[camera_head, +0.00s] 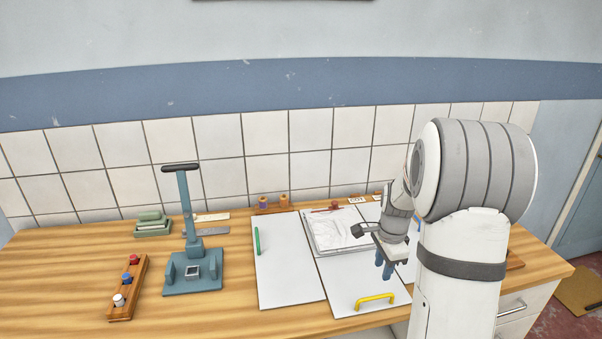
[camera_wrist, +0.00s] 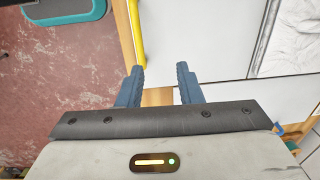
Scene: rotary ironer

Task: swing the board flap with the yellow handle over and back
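The yellow handle (camera_head: 375,299) is a bar on the front part of a white board flap (camera_head: 345,281), which lies flat on the bench. In the wrist view the yellow handle (camera_wrist: 137,32) runs along the flap's edge, ahead of the left fingertip. My gripper (camera_head: 384,270) points down above the flap, a little behind the handle. In the wrist view my gripper (camera_wrist: 161,70) has its two blue fingers apart with nothing between them. The handle is not between the fingers. Part of the board at the right is hidden by my arm.
A white panel with a green handle (camera_head: 257,240) lies to the left. A framed sheet of crumpled white material (camera_head: 338,232) lies behind the flap. A blue-green press stand (camera_head: 192,272) and a wooden rack (camera_head: 128,288) stand further left. A tiled wall closes off the back.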

